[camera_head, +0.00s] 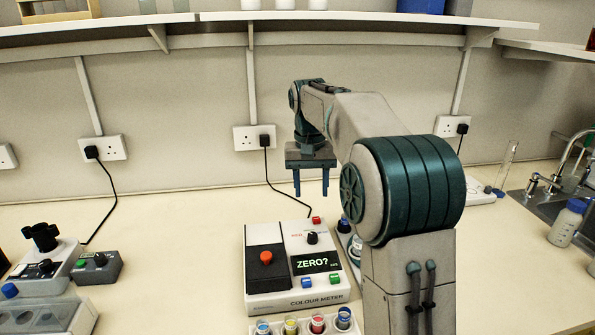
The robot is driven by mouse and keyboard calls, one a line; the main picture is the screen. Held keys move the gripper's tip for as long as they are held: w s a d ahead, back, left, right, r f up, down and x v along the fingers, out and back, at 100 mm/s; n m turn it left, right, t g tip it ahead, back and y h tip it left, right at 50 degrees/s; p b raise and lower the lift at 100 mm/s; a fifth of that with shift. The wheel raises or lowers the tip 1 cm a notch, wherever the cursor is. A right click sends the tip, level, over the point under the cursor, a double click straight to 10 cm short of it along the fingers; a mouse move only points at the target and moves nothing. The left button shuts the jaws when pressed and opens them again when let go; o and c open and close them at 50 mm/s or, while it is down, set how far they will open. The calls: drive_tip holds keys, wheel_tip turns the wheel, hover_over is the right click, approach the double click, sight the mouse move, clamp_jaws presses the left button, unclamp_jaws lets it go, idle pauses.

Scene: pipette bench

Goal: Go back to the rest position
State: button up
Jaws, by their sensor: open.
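My gripper (311,183) hangs pointing down above the back of the bench, behind the colour meter. Its two blue fingers are apart with nothing between them. The colour meter (270,298) stands on the bench in front of it, with a display (317,263) that reads "ZERO?". The bench surface below the fingertips is clear of contact. My own arm hides part of the bench to the right of the meter.
A rack of several colour-filled vials (290,326) stands at the front edge. Grey devices (95,268) stand at left. A blue-capped bottle (567,222) is near the sink (541,205) at right. A shelf (215,17) runs above. Open bench (170,240) lies left of the meter.

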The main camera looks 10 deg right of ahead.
drive_tip(key=s+f+n+t, duration=0.1)
drive_tip(key=s+f, duration=0.3)
drive_tip(key=s, duration=1)
drive_tip(key=s+f+n+t, duration=0.1)
drive_tip(key=s+f, duration=0.4)
drive_tip(key=s, duration=1)
drive_tip(key=shift+d+t, duration=0.4)
drive_tip(key=shift+t, duration=0.1)
drive_tip(key=shift+w+f, duration=0.1)
drive_tip(key=shift+c, duration=1.2)
